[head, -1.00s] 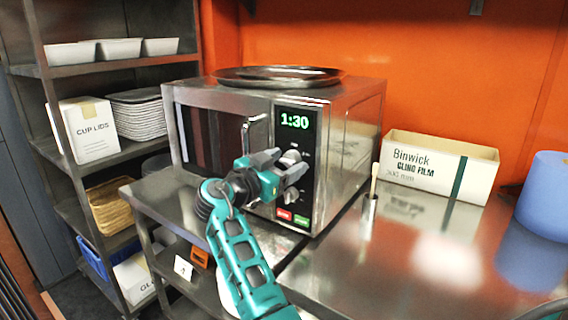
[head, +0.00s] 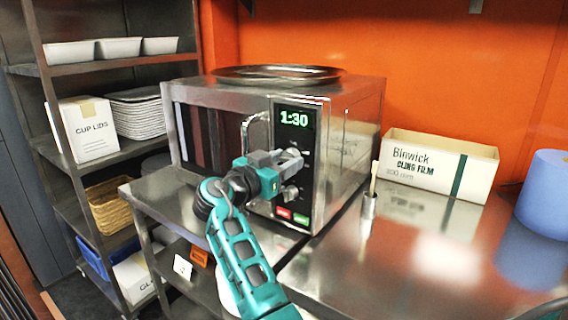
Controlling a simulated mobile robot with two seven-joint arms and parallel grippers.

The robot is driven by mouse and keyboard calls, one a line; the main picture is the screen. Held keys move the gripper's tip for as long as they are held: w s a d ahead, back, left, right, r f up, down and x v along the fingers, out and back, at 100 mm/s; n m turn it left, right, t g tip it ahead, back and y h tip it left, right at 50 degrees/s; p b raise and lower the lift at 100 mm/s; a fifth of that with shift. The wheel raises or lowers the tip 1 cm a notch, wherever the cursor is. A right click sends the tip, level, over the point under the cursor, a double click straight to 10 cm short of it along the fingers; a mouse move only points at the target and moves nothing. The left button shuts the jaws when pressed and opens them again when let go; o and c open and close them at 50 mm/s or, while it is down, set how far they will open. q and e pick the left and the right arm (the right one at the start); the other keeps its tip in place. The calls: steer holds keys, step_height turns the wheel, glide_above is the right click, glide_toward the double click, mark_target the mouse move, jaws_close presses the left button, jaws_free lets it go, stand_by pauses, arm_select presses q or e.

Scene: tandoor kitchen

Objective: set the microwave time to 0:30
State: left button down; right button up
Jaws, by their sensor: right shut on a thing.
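The steel microwave (head: 352,135) stands on the steel counter, its door shut. Its green display (head: 294,120) reads 1:30. My right gripper (head: 296,160) is at the control panel, below the display, shut on the upper knob, which its fingers mostly hide. A lower knob (head: 290,195) shows just under the gripper. A red button (head: 283,212) and a green button (head: 301,219) sit at the panel's bottom. My left gripper is not in view.
A round steel tray (head: 278,74) lies on the microwave. To its right are a metal cup with a wooden handle (head: 369,205), a cling film box (head: 437,167) and a blue roll (head: 545,195). A shelf rack with a cup lids box (head: 90,131) stands left. The front counter is clear.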

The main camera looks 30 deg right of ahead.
steer(key=shift+n, duration=0.8)
steer(key=n, duration=0.2)
steer(key=shift+n, duration=0.4)
steer(key=n, duration=0.3)
steer(key=shift+r+n+t, duration=0.1)
steer(key=shift+n+t, duration=0.2)
steer(key=shift+n+p, duration=0.7)
steer(key=shift+n, duration=0.6)
steer(key=shift+n, duration=0.3)
steer(key=o, duration=1)
steer(key=shift+o, duration=0.2)
